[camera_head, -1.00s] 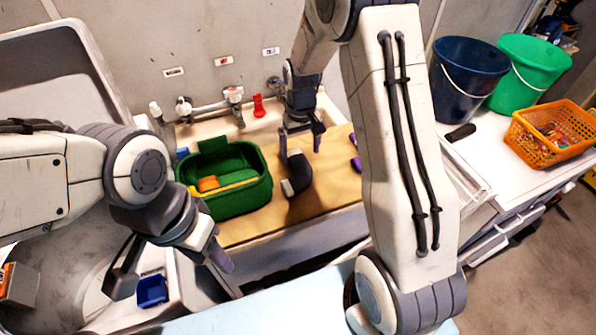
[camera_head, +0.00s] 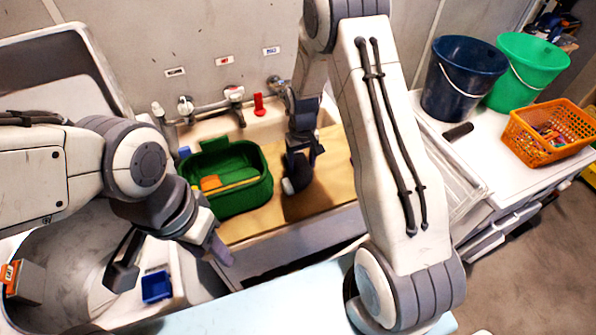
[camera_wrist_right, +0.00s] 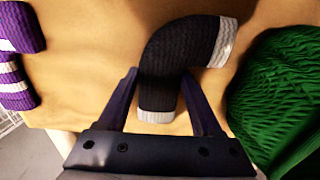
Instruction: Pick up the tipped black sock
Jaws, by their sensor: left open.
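The black sock (camera_head: 299,183) with pale grey-white ends lies bent on the tan board. In the right wrist view the black sock (camera_wrist_right: 185,50) curves toward the right, one pale end close to the gripper's palm. My right gripper (camera_head: 302,158) is down over the sock in the head view. In the wrist view its fingers (camera_wrist_right: 160,76) stand open on both sides of the sock, which lies between them; firm contact cannot be told. My left gripper (camera_head: 172,262) is open and empty at the lower left, away from the sock.
A green basket (camera_head: 236,203) with yellow and orange items stands close left of the sock. Purple striped items (camera_wrist_right: 17,75) lie on the sock's other side. A tap (camera_head: 210,105) is behind; buckets (camera_head: 463,85) and an orange basket (camera_head: 530,150) are at the right.

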